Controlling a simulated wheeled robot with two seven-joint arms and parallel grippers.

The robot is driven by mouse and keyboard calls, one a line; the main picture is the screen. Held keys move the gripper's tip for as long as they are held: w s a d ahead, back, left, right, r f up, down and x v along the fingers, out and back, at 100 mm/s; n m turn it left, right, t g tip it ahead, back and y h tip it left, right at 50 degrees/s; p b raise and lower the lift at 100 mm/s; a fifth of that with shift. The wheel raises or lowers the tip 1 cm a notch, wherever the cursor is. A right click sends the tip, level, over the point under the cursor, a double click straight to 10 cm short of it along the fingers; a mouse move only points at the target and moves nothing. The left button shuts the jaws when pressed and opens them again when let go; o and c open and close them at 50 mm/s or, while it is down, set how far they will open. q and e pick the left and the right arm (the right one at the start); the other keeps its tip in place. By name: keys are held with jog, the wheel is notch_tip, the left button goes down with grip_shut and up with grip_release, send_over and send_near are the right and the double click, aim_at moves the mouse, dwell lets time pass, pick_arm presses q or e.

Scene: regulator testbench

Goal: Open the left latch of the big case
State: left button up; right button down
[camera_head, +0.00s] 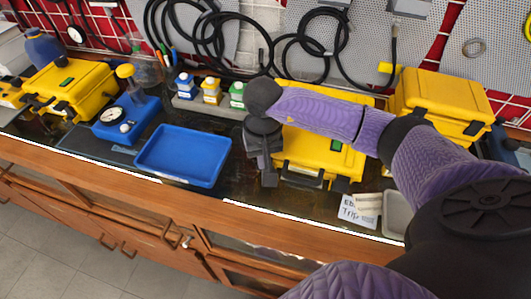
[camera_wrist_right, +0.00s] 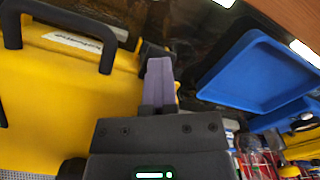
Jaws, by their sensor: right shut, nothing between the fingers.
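The big yellow case (camera_head: 318,150) stands on the bench right of the middle, with its black handle (camera_head: 300,174) facing the front edge. Its lid looks closed, partly covered by my right arm. My right gripper (camera_head: 268,180) is shut and empty, pointing down at the case's front left corner. In the right wrist view the shut fingers (camera_wrist_right: 159,68) lie beside the yellow case (camera_wrist_right: 70,95) and its handle (camera_wrist_right: 100,45). A dark part, possibly the left latch (camera_wrist_right: 150,49), shows at the fingertips; contact is unclear. The gripper hides the left latch in the head view. My left gripper is not in view.
A blue tray (camera_head: 183,156) lies left of the gripper; it also shows in the right wrist view (camera_wrist_right: 255,75). Small bottles (camera_head: 211,90) stand behind. Another yellow case (camera_head: 440,100) is at the right, and a paper label (camera_head: 357,210) lies at the front.

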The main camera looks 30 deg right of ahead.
jog(key=shift+s+f, duration=0.3)
jog(key=shift+f, duration=0.35)
jog(key=shift+a, duration=0.1)
jog(key=shift+s+a+r+p, duration=0.1)
jog(key=shift+a+r+p, duration=0.1)
jog(key=shift+r+p, duration=0.35)
jog(key=shift+s+a+r+p, duration=0.15)
jog(key=shift+a+r+p, duration=0.1)
jog(key=shift+r, duration=0.15)
jog(key=shift+s+a+r+p, duration=0.15)
jog(key=shift+r+p, duration=0.1)
jog(key=shift+r, duration=0.1)
notch_tip(320, 180, up, 7)
jog(key=p, duration=0.4)
jog(key=shift+f, duration=0.15)
